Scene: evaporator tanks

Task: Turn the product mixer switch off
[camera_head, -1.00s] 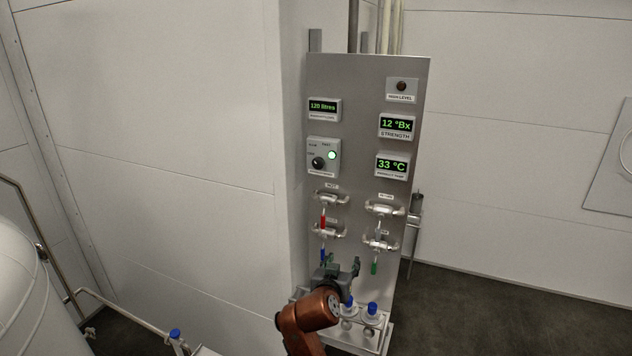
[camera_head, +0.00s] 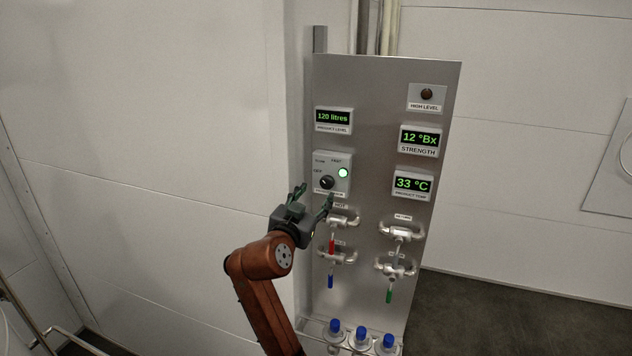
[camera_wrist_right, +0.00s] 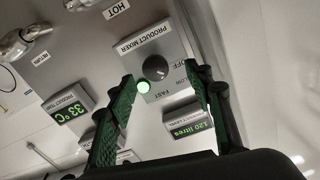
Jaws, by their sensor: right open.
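The product mixer switch is a black round knob (camera_head: 327,183) on a small grey box (camera_head: 346,187) on the steel panel. OFF, SLOW and FAST labels surround the knob; its exact pointer position is too small to tell. A green lamp (camera_head: 343,173) on the box is lit. My right gripper (camera_head: 314,198) is open and empty, just below and left of the knob in the head view. In the right wrist view the knob (camera_wrist_right: 157,70) appears between the open fingers (camera_wrist_right: 161,76), with no visible contact. My left gripper is out of view.
The steel panel (camera_head: 380,90) carries displays reading 120 litres (camera_head: 333,117), 12 °Bx (camera_head: 419,138) and 33 °C (camera_head: 412,184). Below the switch, pipe valves with a red handle (camera_head: 332,246) and a blue handle (camera_head: 330,281) stick out. Blue-capped bottles (camera_head: 361,334) stand at the bottom.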

